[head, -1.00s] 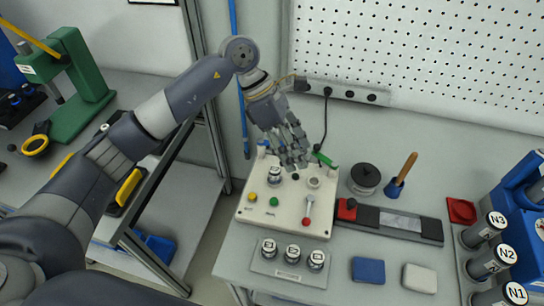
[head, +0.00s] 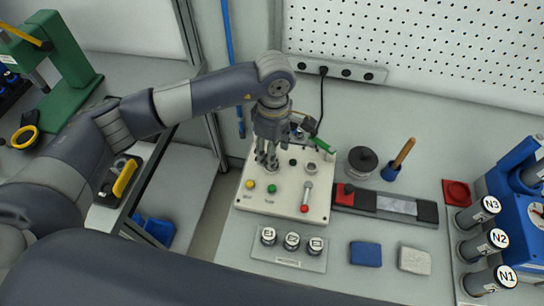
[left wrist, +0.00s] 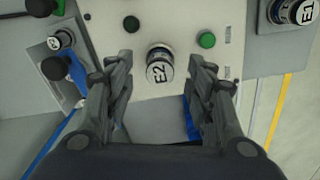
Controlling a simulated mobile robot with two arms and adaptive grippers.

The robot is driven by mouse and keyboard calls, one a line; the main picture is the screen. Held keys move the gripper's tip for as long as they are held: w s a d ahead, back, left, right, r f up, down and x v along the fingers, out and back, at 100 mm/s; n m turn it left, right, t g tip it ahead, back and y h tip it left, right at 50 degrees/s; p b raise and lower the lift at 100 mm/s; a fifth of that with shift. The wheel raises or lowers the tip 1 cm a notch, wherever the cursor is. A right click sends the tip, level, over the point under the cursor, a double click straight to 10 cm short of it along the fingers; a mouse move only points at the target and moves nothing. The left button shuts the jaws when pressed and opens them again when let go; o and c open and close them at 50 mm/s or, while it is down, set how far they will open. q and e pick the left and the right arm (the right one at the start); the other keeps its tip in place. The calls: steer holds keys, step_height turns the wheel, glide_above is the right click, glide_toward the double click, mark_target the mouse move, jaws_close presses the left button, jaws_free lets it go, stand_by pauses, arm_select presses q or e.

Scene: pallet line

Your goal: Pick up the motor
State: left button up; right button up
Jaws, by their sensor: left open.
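A small metal cylinder with a white top marked E2, which I take as the motor (left wrist: 158,72), stands in the cream control box (head: 250,202). In the left wrist view it is between the two dark fingers of my left gripper (left wrist: 162,62), with a gap on each side. In the head view my left gripper (head: 267,160) points down over the back left of the box and hides most of that cylinder. The gripper is open and empty. My right gripper is not in view.
The box carries coloured buttons and a red lever (head: 305,207).

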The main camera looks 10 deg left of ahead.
arm_select(q)
steer(key=shift+a+f+p, duration=0.15)
steer(key=shift+f+p, duration=0.4)
steer(key=shift+f, duration=1.15)
jaws_close()
steer(key=shift+r, duration=0.1)
